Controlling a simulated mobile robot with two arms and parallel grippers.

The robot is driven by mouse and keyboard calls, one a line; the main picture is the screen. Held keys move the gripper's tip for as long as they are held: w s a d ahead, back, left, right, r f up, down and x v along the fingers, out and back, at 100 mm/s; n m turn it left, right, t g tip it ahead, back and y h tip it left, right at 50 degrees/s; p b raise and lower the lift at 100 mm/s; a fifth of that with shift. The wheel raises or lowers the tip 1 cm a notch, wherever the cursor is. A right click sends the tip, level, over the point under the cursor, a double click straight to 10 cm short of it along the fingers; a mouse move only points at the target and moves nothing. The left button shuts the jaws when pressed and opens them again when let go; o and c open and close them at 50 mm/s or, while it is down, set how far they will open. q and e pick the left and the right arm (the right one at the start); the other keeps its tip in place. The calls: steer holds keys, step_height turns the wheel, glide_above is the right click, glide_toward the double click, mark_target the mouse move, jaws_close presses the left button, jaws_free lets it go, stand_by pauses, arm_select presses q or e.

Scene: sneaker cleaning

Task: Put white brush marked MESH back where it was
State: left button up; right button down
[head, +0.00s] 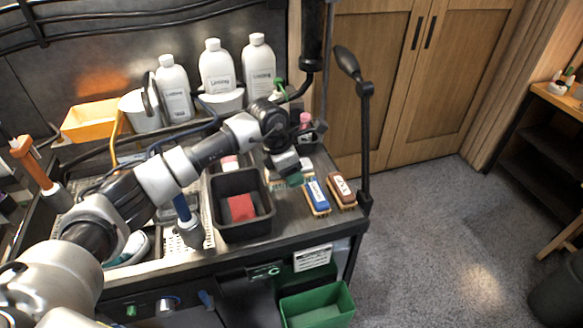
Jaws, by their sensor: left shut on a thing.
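My left gripper (289,168) is over the right part of the bench, behind the blue brush and to its left. It is shut on a white brush (306,164), which is mostly hidden by the fingers. No marking can be read on the white brush, and I cannot tell whether it touches the bench top. A blue brush (317,195) and a brown brush (341,190) lie side by side near the bench's right end, each with a pale label on top. My right gripper is not in view.
A black bin (235,228) with a red block (240,207) stands left of the brushes. Several white bottles (216,68) stand at the back. A black jointed stand (365,130) rises at the bench's right edge. A green bin (318,305) is below the front.

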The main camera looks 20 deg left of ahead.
arm_select(q)
steer(key=shift+f, duration=0.25)
steer(key=shift+f, duration=0.15)
steer(key=shift+f+b, duration=0.5)
steer(key=shift+b, duration=0.2)
steer(key=o, duration=1.2)
